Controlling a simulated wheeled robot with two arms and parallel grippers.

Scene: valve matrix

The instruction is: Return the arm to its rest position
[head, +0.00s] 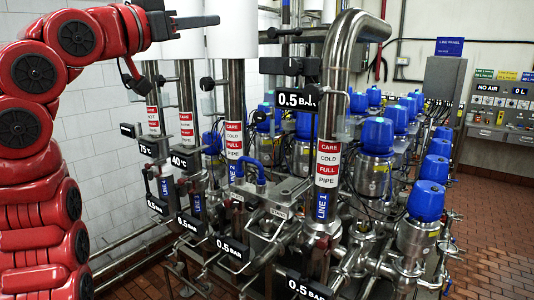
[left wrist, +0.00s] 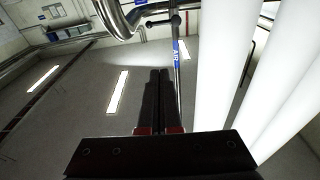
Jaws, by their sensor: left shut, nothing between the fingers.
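My left arm is red with black joint caps and fills the left side of the head view, raised and bent. Its gripper (head: 214,20) is high up, in front of the white upper pipe sections, with its fingers level and directed right. In the left wrist view the two dark fingers (left wrist: 160,72) lie side by side, shut with nothing between them. In that view they point toward the ceiling, and no object is touching them. My right gripper is not in view.
Steel pipes (head: 327,120) with red and white labels stand close to the right of the arm. Several blue-capped valves (head: 377,135) fill the middle and right. White wrapped pipes (left wrist: 215,70) rise close beside the gripper. A tiled wall (head: 100,110) is behind.

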